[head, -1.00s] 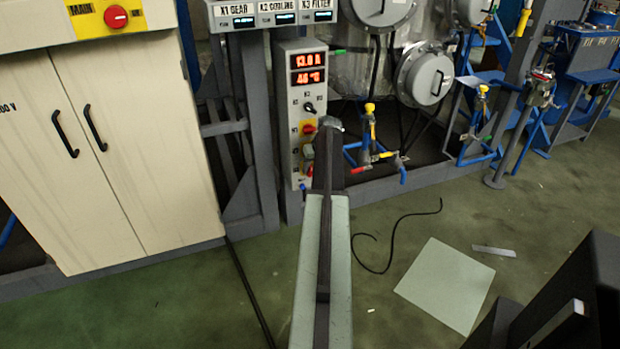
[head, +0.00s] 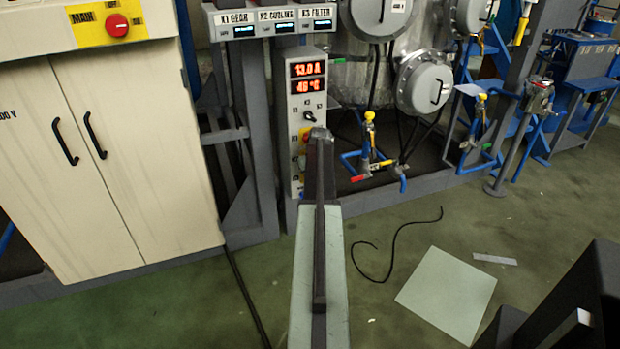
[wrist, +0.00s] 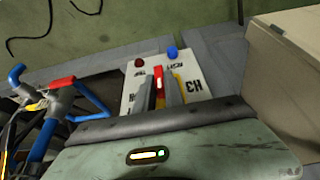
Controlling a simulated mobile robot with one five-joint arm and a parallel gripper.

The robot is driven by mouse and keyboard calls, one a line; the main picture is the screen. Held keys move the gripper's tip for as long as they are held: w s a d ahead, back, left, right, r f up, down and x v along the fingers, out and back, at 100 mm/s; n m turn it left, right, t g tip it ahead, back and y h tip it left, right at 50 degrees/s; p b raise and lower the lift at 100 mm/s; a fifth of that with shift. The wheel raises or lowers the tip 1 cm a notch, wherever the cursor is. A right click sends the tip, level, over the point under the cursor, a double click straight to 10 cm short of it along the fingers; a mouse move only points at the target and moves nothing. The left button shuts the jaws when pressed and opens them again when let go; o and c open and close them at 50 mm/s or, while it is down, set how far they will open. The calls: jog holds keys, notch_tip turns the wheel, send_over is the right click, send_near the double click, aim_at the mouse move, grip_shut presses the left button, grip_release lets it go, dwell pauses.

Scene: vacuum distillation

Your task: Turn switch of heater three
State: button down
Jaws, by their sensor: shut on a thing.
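The white heater control panel (head: 312,90) has lit red readouts, a black knob (head: 310,117) and a yellow plate (head: 304,134) lower down, partly hidden behind my arm. In the wrist view the panel (wrist: 132,80) appears upside down, with an H3 label (wrist: 190,88) beside the fingers. My gripper (wrist: 160,84) is at the panel, with its two fingers closed on a red switch (wrist: 158,76) on a yellow plate (wrist: 178,82). The head view hides the fingers behind my arm.
A red button (wrist: 139,62) and a blue button (wrist: 172,52) sit near the panel's edge, close to the fingers. Blue pipes with a yellow valve (head: 370,117) stand right of the panel. A beige cabinet (head: 140,170) is at left. A cable (head: 395,245) and a pale sheet (head: 446,295) lie on the floor.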

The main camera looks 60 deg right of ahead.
jog(key=shift+w, duration=0.15)
jog(key=c, duration=1.4)
grip_release()
jog(key=shift+c, duration=0.2)
jog(key=shift+r, duration=0.15)
jog(key=p+v, duration=0.7)
jog(key=shift+s+r, duration=0.25)
jog(key=shift+s, duration=0.05)
